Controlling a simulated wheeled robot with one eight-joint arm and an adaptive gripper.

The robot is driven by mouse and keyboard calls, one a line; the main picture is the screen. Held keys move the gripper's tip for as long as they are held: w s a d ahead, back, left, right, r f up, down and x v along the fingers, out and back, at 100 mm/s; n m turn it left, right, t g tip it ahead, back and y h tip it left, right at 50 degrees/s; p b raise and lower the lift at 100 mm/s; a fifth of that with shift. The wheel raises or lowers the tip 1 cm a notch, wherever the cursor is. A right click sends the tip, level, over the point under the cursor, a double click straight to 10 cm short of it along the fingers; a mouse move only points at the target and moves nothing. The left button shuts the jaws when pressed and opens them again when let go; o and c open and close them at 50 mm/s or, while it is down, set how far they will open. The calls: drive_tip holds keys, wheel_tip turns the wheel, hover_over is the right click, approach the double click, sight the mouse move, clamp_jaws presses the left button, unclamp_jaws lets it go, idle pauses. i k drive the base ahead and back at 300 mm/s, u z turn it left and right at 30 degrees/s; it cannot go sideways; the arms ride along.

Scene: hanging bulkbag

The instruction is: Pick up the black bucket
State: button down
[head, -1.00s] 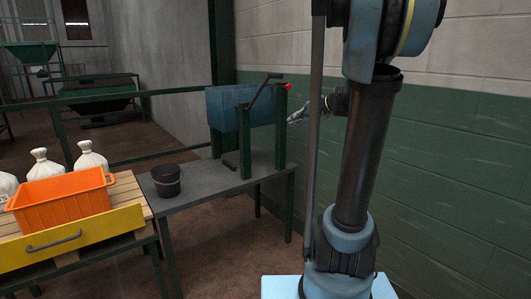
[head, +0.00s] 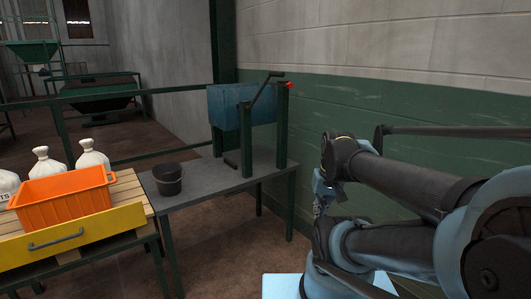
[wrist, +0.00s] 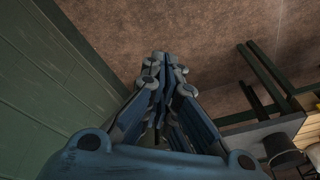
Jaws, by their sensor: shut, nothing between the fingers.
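The black bucket (head: 168,179) stands upright on the grey metal table, near its left end, in the head view. It also shows at the right edge of the wrist view (wrist: 281,147), partly cut by the table's surroundings. My gripper (wrist: 158,62) is shut and empty in the wrist view, pointing over the brown floor. In the head view my arm is folded at the right, well away from the bucket, and the gripper's fingers are mostly hidden or too small to make out.
The grey table (head: 215,188) carries a blue box (head: 228,108) on green posts with a crank. An orange crate (head: 62,200) and white sacks (head: 92,158) stand on a pallet at left. A green wall (head: 400,108) runs along the right.

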sight(168, 177)
drive_tip(key=u, duration=1.25)
